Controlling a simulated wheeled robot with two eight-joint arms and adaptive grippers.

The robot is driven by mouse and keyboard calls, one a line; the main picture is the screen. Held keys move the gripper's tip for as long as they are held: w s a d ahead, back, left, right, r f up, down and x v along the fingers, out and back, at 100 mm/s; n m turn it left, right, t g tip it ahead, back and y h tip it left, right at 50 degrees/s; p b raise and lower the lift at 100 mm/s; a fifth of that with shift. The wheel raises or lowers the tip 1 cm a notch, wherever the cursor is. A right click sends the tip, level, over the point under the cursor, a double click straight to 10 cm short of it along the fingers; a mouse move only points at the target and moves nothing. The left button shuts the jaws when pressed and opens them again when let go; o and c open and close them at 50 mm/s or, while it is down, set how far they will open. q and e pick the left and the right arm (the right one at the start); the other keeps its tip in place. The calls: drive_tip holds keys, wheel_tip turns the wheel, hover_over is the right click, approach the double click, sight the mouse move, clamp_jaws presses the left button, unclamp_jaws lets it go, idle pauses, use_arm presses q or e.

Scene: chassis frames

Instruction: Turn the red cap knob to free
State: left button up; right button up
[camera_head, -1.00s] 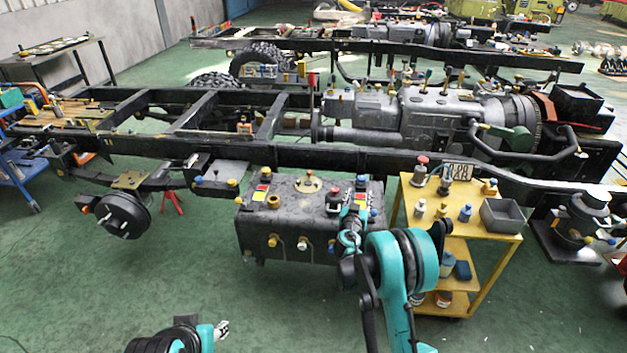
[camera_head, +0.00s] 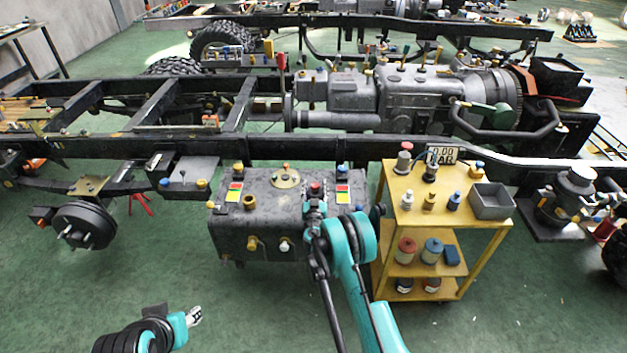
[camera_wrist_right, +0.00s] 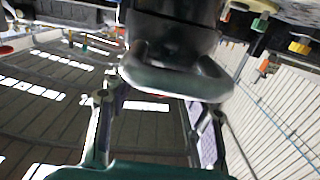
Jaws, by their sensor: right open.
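A red cap knob (camera_head: 315,187) stands on top of the dark grey tank (camera_head: 228,220), near its right end in the head view. My right gripper (camera_head: 315,208) is right in front of it and partly hides it. In the right wrist view my gripper's fingers (camera_wrist_right: 150,112) stand apart. A large dark rounded part with a grey rim (camera_wrist_right: 175,78) fills the upper middle there, and I cannot tell what it is. Whether the fingers touch the knob is hidden. My left gripper (camera_head: 194,316) is low at the left, over the floor, away from the tank.
Several yellow and blue caps and two coloured labels sit on the tank near the knob. A yellow trolley (camera_head: 380,287) with bottles and a grey bin (camera_head: 491,201) stands close on the right. A long black chassis rail (camera_head: 230,148) runs behind. Green floor in front is clear.

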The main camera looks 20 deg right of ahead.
drive_tip(key=shift+w+d, duration=0.1)
drive_tip(key=shift+w, duration=0.15)
drive_tip(key=shift+s+r, duration=0.15)
clamp_jaws()
drive_tip(key=shift+d+n+y, duration=0.1)
drive_tip(key=shift+n+y, duration=0.3)
drive_tip(key=shift+y, duration=0.2)
drive_tip(key=n+y, duration=0.2)
drive_tip(key=y, duration=0.1)
drive_tip(key=n+y, duration=0.2)
drive_tip(key=y, duration=0.2)
drive_tip(key=shift+n, duration=0.3)
drive_tip(key=n+g+y, duration=0.1)
drive_tip(key=n+y, duration=0.1)
drive_tip(key=y, duration=0.1)
drive_tip(key=n+g+y, duration=0.1)
drive_tip(key=n+y, duration=0.1)
drive_tip(key=y, duration=0.2)
drive_tip(key=shift+n+g, duration=0.3)
drive_tip(key=shift+n, duration=0.1)
drive_tip(key=shift+y, duration=0.3)
